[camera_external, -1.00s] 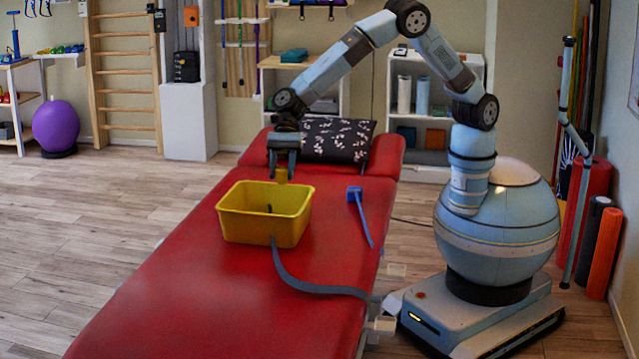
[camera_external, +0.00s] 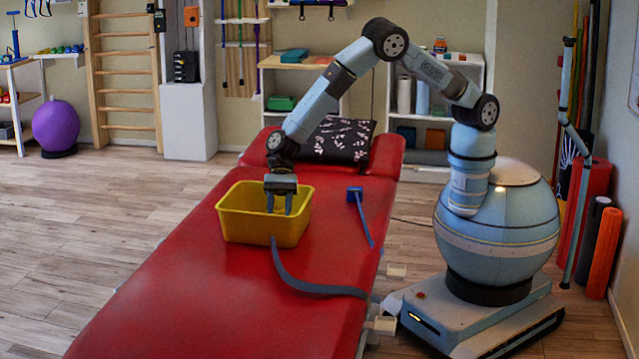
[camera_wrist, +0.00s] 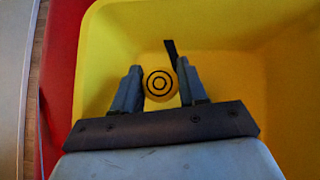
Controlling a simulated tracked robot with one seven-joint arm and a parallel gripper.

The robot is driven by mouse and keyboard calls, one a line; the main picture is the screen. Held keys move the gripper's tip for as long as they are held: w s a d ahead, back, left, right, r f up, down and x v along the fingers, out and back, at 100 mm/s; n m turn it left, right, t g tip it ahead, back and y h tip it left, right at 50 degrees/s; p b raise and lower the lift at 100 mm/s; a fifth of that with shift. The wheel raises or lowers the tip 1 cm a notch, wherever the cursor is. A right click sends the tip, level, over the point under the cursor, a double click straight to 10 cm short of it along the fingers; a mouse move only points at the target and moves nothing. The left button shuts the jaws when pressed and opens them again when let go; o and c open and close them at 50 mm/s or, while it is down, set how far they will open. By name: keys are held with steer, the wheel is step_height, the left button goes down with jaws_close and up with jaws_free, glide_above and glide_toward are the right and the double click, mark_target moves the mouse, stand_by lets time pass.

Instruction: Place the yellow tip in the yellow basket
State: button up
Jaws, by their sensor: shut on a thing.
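The yellow basket (camera_external: 248,229) stands on the red treatment table and fills most of the wrist view (camera_wrist: 235,25). My gripper (camera_external: 279,206) points down, with its fingers reaching below the basket's rim near its right side. The yellow tip (camera_wrist: 160,83), a round end with dark concentric rings, sits between the two fingers in the wrist view. My gripper is shut on it. In the outside view the tip is hard to make out against the yellow basket. Whether it touches the basket floor I cannot tell.
A dark strip (camera_wrist: 171,50) lies in the basket near the tip. A grey-blue band (camera_external: 310,286) runs across the table (camera_external: 200,310) in front. A patterned black cushion (camera_external: 340,139) lies behind.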

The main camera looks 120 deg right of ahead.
steer(key=shift+f, duration=2.05)
steer(key=shift+f, duration=0.1)
steer(key=o, duration=1.1)
